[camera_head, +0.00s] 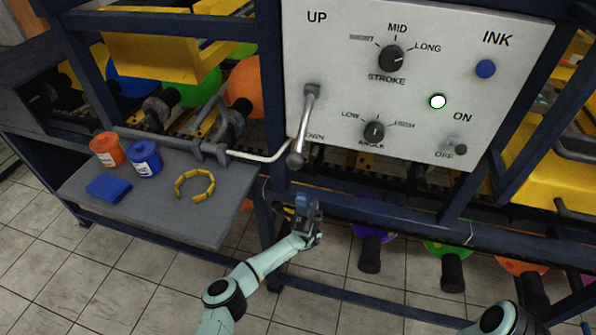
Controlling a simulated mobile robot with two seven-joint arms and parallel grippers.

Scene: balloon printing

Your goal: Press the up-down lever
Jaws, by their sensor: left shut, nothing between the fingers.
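The up-down lever (303,125) is a grey metal handle on the left side of the white control panel (340,70). It points downward, with its knobbed end beside the "DOWN" label and its pivot below the "UP" label. My left gripper (305,204) is below the lever's end and apart from it, in front of the dark blue frame. It is shut and empty. Of my right arm, only a part (500,318) shows at the bottom right edge; its gripper is out of view.
The panel also has a stroke knob (391,58), an angle knob (374,131), a blue ink button (485,68), a lit lamp (438,101) and an on-off switch (460,149). A grey shelf (215,221) at left bears ink jars and a yellow ring. A bent metal rod (262,157) runs near the lever.

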